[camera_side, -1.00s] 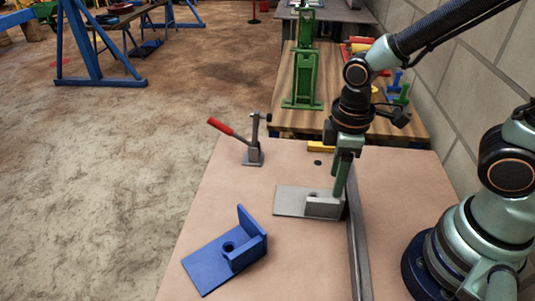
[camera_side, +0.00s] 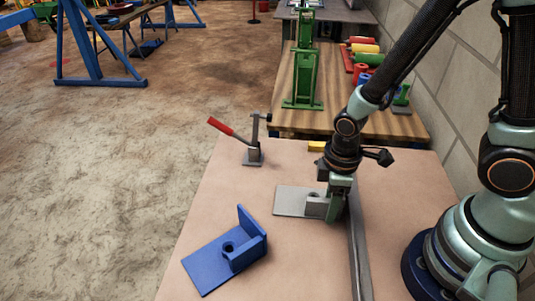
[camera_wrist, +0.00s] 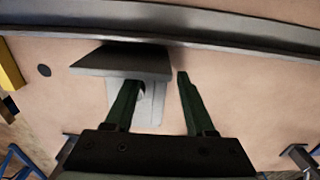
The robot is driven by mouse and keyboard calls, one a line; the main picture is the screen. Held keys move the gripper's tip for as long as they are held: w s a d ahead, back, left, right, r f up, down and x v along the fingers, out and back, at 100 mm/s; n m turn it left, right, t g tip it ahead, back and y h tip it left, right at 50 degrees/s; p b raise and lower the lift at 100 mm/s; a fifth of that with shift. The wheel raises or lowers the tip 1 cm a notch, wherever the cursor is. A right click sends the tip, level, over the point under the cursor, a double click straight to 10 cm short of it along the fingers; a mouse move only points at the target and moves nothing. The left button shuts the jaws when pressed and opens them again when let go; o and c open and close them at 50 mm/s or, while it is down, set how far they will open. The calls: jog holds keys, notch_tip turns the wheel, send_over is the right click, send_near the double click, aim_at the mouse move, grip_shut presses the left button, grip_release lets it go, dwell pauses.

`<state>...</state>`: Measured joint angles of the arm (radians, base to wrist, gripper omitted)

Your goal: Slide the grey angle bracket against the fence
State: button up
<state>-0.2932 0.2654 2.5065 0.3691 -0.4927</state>
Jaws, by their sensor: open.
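The grey angle bracket (camera_side: 290,202) lies on the tan table with its upright plate on the right, toward the fence. In the wrist view its upright plate (camera_wrist: 125,62) is close to the fence; I cannot tell whether they touch. The fence (camera_side: 356,250) is a long dark-grey bar, and it crosses the top of the wrist view (camera_wrist: 220,35). My gripper (camera_side: 337,208) is low at the bracket's right end and hides part of it and of the fence. In the wrist view my open gripper (camera_wrist: 157,82) has its left finger over the bracket and its right finger beside it.
A blue angle bracket (camera_side: 225,255) lies on the table in front. A toggle clamp (camera_side: 253,152) with a red handle stands at the back left. A yellow block (camera_side: 317,146) is at the back edge. A wooden bench (camera_side: 300,115) with green parts stands behind.

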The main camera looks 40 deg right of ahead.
grip_shut()
jog(key=shift+w+d, duration=0.1)
jog(key=shift+w, duration=0.05)
jog(key=shift+w+d, duration=4.25)
jog(key=shift+d, duration=0.05)
jog(key=shift+d, duration=0.1)
jog(key=shift+s+d, duration=0.45)
jog(key=shift+s, duration=0.1)
